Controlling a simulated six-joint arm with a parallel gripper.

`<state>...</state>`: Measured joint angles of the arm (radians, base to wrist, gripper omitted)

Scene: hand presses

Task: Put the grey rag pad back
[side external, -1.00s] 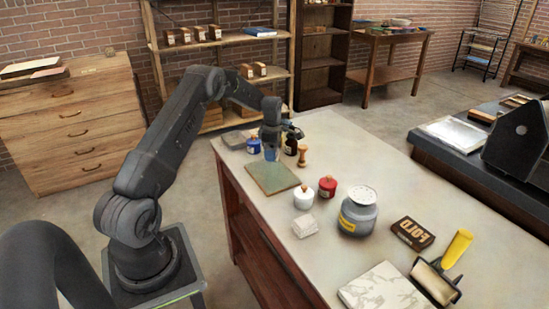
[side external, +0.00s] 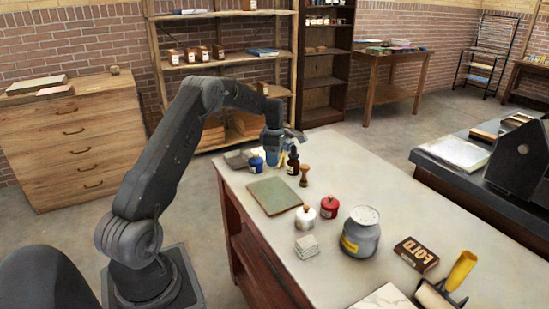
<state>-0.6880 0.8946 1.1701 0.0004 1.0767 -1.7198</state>
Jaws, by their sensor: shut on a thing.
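My gripper (side external: 274,152) is at the far end of the pale worktable, among the small bottles. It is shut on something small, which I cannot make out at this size. A pale grey, folded-looking block (side external: 307,246) lies on the near part of the table, apart from my gripper. A flat grey piece (side external: 237,158) lies at the table's far left corner, left of the blue jar. I cannot tell for sure which of these is the grey rag pad.
A blue jar (side external: 256,164), a dark brown bottle (side external: 293,164) and a wooden stamp-like tool (side external: 304,176) stand close to my gripper. A green-grey board (side external: 273,196) lies in front. White (side external: 305,217) and red (side external: 329,208) jars and a grey tin (side external: 361,235) stand nearer.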

